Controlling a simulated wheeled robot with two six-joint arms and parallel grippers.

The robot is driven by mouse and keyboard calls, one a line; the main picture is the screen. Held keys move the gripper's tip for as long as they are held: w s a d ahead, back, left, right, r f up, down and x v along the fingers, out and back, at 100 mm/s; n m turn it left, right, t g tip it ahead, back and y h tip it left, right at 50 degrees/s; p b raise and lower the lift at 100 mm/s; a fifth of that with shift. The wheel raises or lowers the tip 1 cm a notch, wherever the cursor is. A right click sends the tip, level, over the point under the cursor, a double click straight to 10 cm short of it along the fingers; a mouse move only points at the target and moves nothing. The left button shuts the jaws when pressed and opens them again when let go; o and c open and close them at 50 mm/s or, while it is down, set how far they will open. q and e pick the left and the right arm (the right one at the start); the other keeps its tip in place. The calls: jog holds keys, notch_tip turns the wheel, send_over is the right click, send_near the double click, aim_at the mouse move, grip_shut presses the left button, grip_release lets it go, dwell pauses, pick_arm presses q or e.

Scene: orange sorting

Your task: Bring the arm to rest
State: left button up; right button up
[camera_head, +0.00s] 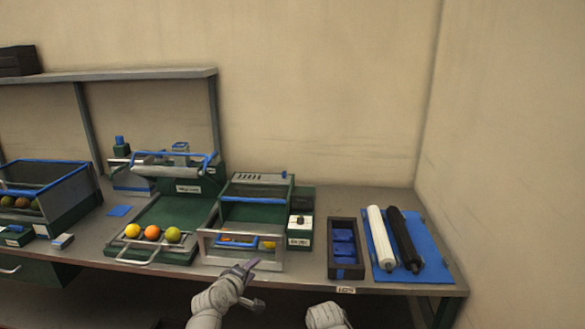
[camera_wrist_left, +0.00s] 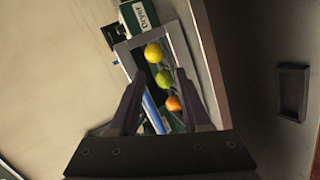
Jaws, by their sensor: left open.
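My left gripper (camera_head: 254,284) is in front of the bench edge, in front of the right-hand green box. In the left wrist view, its two dark fingers (camera_wrist_left: 160,110) stand apart with nothing gripped. In the head view, a green tray (camera_head: 155,218) holds a yellow fruit (camera_head: 132,230), an orange (camera_head: 152,232) and a green fruit (camera_head: 173,235). The right gripper is outside the frames.
The bench carries a box with a grey front frame (camera_head: 205,247), a dark tray with blue compartments (camera_head: 333,226), and a blue mat (camera_head: 412,272) with a white roller (camera_head: 380,238) and a black roller (camera_head: 404,238). A blue-rimmed crate (camera_head: 72,205) stands at the left. A wall closes the right side.

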pick_arm(q)
jog(key=s+d+f+m+g+p, duration=0.4)
jog(key=s+d+f+m+g, duration=0.2)
jog(key=s+d+m+g, duration=0.35)
jog(key=s+m+g+y+p, duration=0.2)
jog(key=s+m+g+y, duration=0.2)
jog(key=s, duration=0.9)
jog(key=m, duration=0.3)
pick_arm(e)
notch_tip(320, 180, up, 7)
pick_arm(q)
jog(key=shift+f, duration=0.1)
